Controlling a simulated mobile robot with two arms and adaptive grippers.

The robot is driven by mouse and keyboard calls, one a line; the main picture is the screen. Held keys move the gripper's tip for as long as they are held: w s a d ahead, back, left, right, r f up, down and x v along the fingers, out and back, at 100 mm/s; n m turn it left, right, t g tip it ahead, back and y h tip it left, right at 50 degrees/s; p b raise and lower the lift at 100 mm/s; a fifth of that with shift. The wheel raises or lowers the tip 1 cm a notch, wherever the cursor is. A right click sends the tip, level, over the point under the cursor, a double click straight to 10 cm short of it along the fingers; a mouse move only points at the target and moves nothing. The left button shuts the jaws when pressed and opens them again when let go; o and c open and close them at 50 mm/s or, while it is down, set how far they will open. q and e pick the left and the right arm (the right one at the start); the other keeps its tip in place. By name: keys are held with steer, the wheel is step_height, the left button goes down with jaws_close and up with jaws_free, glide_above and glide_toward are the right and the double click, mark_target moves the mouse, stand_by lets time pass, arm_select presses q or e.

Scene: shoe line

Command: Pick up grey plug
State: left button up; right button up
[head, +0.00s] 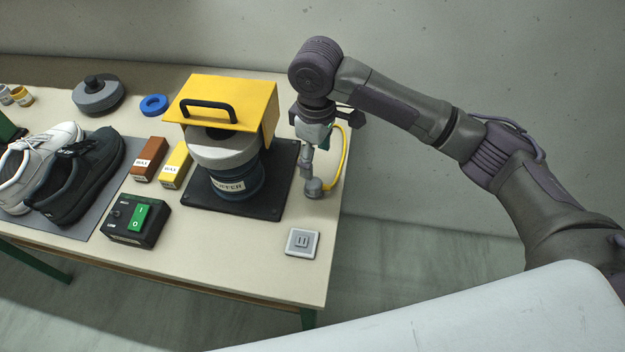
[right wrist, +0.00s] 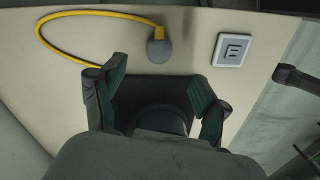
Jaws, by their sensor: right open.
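The grey plug (head: 314,188) lies on the table near its right end, with a yellow cable attached. It also shows in the right wrist view (right wrist: 160,50), just beyond the fingertips. My right gripper (head: 307,168) points down, close to the plug, and partly overlaps it in the head view. In the right wrist view its two fingers (right wrist: 157,80) are apart with nothing between them. I cannot tell the exact height of the fingers above the plug. My left gripper is not in view.
A white socket plate (head: 303,242) lies in front of the plug. The yellow-covered machine (head: 228,165) on its black base (head: 275,180) stands close on the left. A switch box (head: 135,222), wax blocks (head: 175,165) and shoes (head: 85,178) are farther left. The table's right edge is near.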

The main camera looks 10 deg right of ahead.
mark_target(315, 182)
step_height(315, 182, down, 4)
steer(key=shift+f, duration=0.2)
step_height(315, 182, down, 4)
steer(key=shift+f+p, duration=0.1)
steer(key=shift+p, duration=0.65)
steer(key=shift+f, duration=0.5)
steer(key=c, duration=1.3)
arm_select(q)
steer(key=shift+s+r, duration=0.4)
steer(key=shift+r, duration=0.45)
arm_select(e)
steer(key=shift+o, duration=0.2)
